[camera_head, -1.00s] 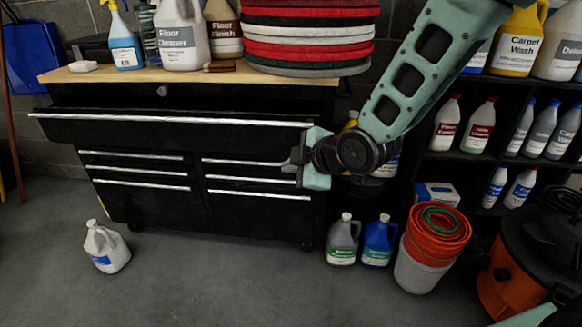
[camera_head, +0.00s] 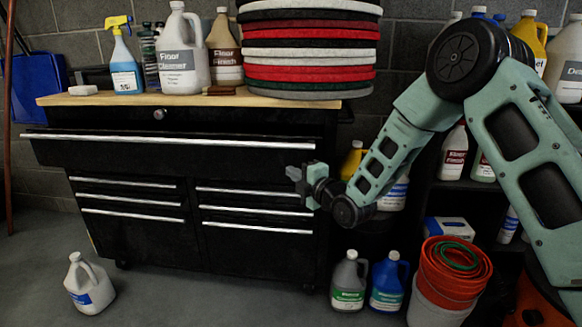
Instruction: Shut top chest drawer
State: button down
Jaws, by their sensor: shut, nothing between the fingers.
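The black tool chest (camera_head: 130,243) stands against the wall under a wooden top. Its wide top drawer (camera_head: 170,156), with a long silver handle (camera_head: 170,140), sticks out in front of the chest body, so it is open. The smaller drawers below look flush. My gripper (camera_head: 294,180) is at the chest's right side, just below the top drawer's right end, with its fingertips pointing left. It is shut and empty. I cannot tell whether it touches the chest or drawer front.
Several bottles and a stack of round pads (camera_head: 310,50) stand on the wooden top (camera_head: 70,100). Two jugs (camera_head: 348,283) and orange buckets (camera_head: 450,275) stand on the floor at right. A white jug (camera_head: 88,285) stands at left. Floor before the chest is clear.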

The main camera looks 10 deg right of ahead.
jog(key=shift+w+d, duration=0.2)
jog(key=shift+w, duration=2.7)
